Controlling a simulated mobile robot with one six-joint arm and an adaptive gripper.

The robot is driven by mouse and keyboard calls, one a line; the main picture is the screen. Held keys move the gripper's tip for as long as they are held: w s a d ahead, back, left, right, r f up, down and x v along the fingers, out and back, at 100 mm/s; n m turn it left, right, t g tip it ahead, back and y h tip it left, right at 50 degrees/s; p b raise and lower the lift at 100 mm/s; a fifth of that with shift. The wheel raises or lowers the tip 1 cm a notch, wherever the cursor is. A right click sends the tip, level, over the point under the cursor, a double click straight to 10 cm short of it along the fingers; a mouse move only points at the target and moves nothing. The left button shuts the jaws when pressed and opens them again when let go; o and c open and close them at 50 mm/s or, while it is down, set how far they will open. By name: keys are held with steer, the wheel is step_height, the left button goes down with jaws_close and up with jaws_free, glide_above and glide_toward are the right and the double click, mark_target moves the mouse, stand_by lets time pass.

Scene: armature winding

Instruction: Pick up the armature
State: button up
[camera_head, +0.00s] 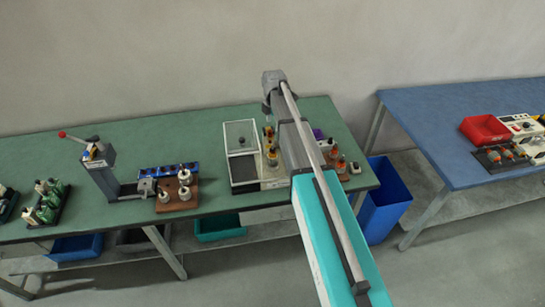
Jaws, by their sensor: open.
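My teal and grey arm reaches from the lower right over the green table (105,145). My gripper (267,110) hangs down at the arm's far end, small and partly hidden by the arm; it is open. Copper-coloured parts that look like armatures (271,155) stand in a row just below it, beside a machine with a clear lid (240,137). More orange-brown upright parts (341,165) stand right of the arm. I cannot tell which armature the task means. The arm hides the table between the two groups.
A wooden board with pale-topped parts (178,197), a blue bin strip (155,172) and a press with a red-knobbed lever (98,165) stand left. Green-and-white parts (45,205) are farther left. A blue bin (390,205) stands between this table and the blue table (430,115).

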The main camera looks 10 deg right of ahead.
steer(key=shift+f, duration=0.15)
steer(key=b, duration=0.9)
glide_above(273, 149)
step_height(273, 149, down, 8)
steer(key=shift+w+d+f, duration=0.1)
steer(key=shift+f, duration=0.05)
steer(key=shift+w+f+b, duration=0.15)
steer(key=shift+f+b, duration=2.25)
steer(key=shift+f, duration=0.2)
jaws_close()
